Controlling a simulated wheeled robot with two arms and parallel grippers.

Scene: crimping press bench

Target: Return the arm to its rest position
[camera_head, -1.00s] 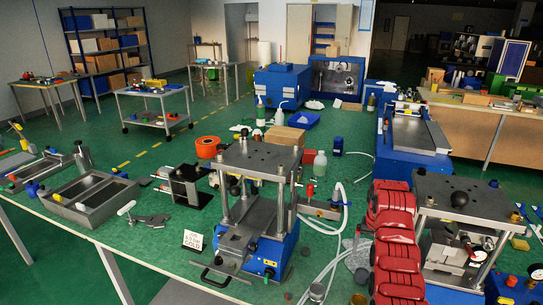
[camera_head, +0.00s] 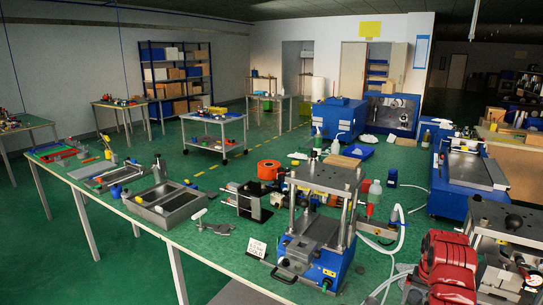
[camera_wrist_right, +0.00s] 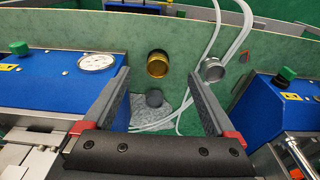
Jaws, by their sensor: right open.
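My right gripper (camera_wrist_right: 160,74) is open, its two dark fingers wide apart with nothing between their pads. Past the fingertips in the right wrist view are a brass-coloured round cup (camera_wrist_right: 157,63), a silver round cup (camera_wrist_right: 213,69) and a dark round knob (camera_wrist_right: 154,98) by a grey cloth. The gripper appears to touch none of them. My red right arm (camera_head: 447,265) shows at the lower right of the head view, beside the right press; its gripper cannot be made out there. My left gripper is in neither current view.
A blue-based press (camera_head: 318,262) stands on the green bench, with a second press (camera_head: 508,222) to the right. White hoses (camera_head: 401,235) run between them. Blue housings flank my right gripper.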

